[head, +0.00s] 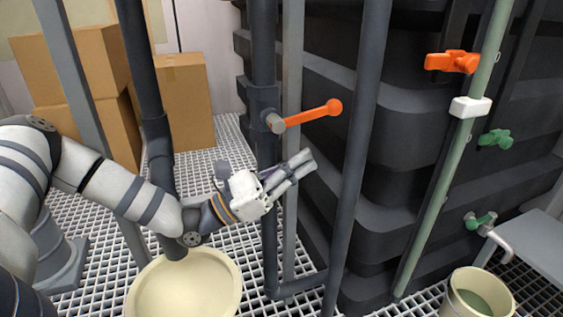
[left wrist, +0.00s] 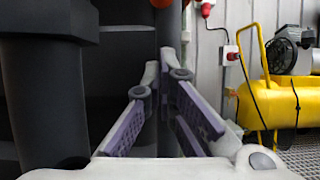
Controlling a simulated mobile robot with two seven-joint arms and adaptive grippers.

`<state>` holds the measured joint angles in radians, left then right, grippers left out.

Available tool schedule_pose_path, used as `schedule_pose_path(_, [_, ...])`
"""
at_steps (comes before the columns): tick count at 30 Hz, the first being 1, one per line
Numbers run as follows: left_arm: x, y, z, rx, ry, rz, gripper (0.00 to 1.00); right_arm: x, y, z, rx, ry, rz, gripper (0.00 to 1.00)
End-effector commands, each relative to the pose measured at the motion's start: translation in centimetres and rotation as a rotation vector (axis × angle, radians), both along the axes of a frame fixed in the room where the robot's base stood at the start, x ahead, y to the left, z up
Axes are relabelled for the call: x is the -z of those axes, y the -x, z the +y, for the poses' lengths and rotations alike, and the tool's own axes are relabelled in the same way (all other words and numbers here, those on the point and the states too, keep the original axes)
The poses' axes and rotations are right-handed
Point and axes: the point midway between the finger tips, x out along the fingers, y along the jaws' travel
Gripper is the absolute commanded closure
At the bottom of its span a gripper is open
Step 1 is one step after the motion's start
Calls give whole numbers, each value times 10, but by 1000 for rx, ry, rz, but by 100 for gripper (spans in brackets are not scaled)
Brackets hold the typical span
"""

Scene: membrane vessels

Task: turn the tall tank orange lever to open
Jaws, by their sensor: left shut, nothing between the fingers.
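An orange lever (head: 312,115) with a ball end sticks out to the right, tilted slightly up, from a grey pivot on a dark vertical pipe (head: 264,70). My left gripper (head: 307,162) is shut and empty, below the lever and apart from it, its fingers pointing right and slightly up. In the left wrist view the fingers (left wrist: 165,110) show close up, and an orange piece (left wrist: 161,3) is cut off at the top edge. My right gripper is out of view.
Vertical pipes (head: 358,150) stand close around my gripper, before the big black tank (head: 400,120). Green valve handles (head: 495,138) are at the right. A cream basin (head: 185,290) and a bucket (head: 460,308) stand below. The left wrist view shows a yellow compressor (left wrist: 270,105) at right.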

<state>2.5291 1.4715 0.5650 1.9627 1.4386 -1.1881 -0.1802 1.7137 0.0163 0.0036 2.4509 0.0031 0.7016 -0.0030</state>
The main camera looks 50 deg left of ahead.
Motion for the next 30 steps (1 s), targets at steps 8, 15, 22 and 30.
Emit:
schedule_pose_path(8, [-41,-11,-4,-1,1,-3,100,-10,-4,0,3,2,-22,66])
schedule_pose_path(15, [-48,-9,-4,0,0,1,100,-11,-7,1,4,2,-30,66])
schedule_pose_path(22, [-47,-9,-4,0,-1,2,100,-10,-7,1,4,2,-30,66])
schedule_pose_path(30, [-47,-1,-2,0,16,-38,100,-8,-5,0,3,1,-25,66])
